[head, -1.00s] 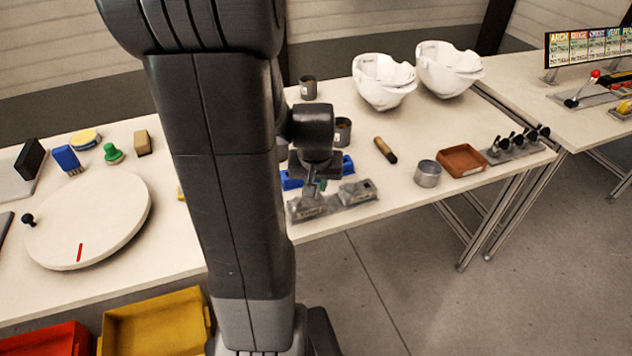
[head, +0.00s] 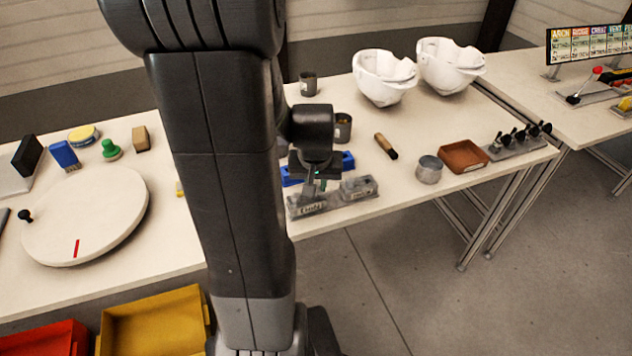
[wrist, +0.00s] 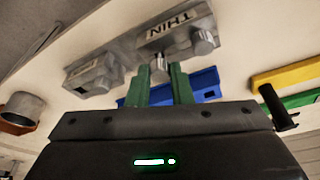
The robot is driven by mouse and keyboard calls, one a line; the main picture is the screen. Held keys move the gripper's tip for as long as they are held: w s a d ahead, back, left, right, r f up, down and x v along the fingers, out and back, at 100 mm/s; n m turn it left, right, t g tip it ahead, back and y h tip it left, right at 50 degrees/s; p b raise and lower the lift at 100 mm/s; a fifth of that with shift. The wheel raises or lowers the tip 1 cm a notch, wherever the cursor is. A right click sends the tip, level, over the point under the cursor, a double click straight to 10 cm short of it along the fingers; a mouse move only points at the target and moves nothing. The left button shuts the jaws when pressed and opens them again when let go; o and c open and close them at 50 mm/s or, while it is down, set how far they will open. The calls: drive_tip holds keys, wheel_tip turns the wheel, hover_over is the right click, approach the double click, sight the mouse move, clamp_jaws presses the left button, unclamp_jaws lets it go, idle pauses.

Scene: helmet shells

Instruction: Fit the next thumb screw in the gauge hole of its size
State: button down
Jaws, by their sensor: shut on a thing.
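A grey gauge block (wrist: 182,27) marked THIN lies at the table's front edge; it also shows in the head view (head: 300,211). My gripper (wrist: 160,74), with green fingers, is shut on a small silver thumb screw (wrist: 159,64) at this block's near edge. I cannot tell whether the screw's tip is in a hole. Another silver thumb screw (wrist: 204,42) stands at the THIN block's right end. A second grey gauge block (wrist: 95,73) lies to its left, its lettering unreadable; it is right of the first in the head view (head: 359,188).
A metal tin (head: 428,170), a brown tray (head: 463,156) and a brown-handled tool (head: 386,146) lie to the right. Dark cups (head: 308,84) and white helmet shells (head: 385,78) stand farther back. A white turntable (head: 100,215) is at left.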

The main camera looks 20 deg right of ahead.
drive_tip(key=shift+f+b, duration=0.55)
drive_tip(key=shift+f, duration=0.15)
idle(0.5)
drive_tip(key=c, duration=1.2)
unclamp_jaws()
drive_tip(key=shift+r, duration=0.15)
drive_tip(key=p+v, duration=0.1)
drive_tip(key=v, duration=1.2)
drive_tip(key=shift+r+p, duration=0.25)
drive_tip(key=shift+p, duration=0.15)
drive_tip(key=b+x, duration=0.1)
drive_tip(key=x, duration=1.2)
drive_tip(key=shift+f+b, duration=0.35)
